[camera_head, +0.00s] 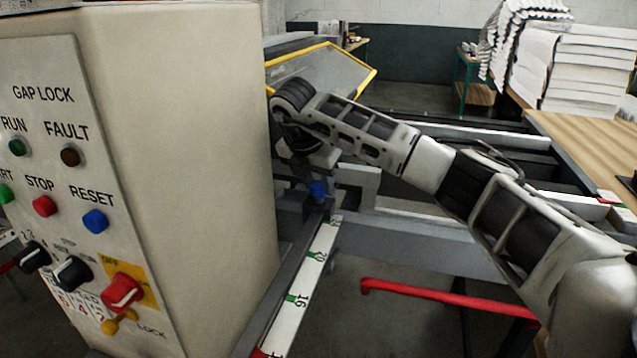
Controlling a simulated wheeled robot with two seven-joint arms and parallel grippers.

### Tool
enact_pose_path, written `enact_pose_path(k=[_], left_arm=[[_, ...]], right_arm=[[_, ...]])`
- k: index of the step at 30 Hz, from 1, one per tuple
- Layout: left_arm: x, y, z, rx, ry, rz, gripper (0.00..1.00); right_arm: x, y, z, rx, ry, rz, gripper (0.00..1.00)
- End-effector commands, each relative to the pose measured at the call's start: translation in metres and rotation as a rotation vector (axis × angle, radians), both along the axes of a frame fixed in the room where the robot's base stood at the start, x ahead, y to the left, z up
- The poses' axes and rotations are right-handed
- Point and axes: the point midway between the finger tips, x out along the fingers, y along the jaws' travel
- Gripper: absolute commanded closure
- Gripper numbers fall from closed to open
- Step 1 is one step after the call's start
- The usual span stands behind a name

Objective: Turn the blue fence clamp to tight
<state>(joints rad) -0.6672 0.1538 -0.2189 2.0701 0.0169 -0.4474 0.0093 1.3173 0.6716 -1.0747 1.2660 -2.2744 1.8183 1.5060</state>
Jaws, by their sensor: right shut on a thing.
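The blue fence clamp (317,190) is a small blue piece by the dark rail, beside the far end of the white scale. My right arm reaches in from the right, and its gripper (312,181) points down at the clamp. The fingers are shut on the clamp, though the wrist above hides much of them. Only part of the blue shows, so I cannot tell how far the clamp is turned. My left gripper is not in view.
A large beige control cabinet (190,130) with buttons and knobs stands close on the left. The white scale (300,285) runs along the rail toward me. A red bar (440,294) lies below my right arm. A yellow-edged clear guard (325,75) stands behind the wrist.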

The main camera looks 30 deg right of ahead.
Motion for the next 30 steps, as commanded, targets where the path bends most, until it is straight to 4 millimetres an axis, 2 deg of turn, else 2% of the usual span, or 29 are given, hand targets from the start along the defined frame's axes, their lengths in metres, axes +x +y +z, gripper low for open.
enact_pose_path(k=[10, 27, 28, 30], left_arm=[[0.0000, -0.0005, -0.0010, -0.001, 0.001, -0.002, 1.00], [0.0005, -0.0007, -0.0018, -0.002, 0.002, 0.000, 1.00], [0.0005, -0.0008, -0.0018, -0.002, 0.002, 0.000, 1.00], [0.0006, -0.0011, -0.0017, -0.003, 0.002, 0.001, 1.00]], right_arm=[[0.0014, -0.0002, 0.0017, -0.001, -0.004, -0.146, 0.90], [0.0016, -0.0003, 0.0019, 0.000, -0.004, -0.172, 0.90], [0.0016, -0.0003, 0.0019, 0.000, -0.004, -0.172, 0.59], [0.0016, -0.0003, 0.0018, 0.000, -0.004, -0.172, 0.58]])
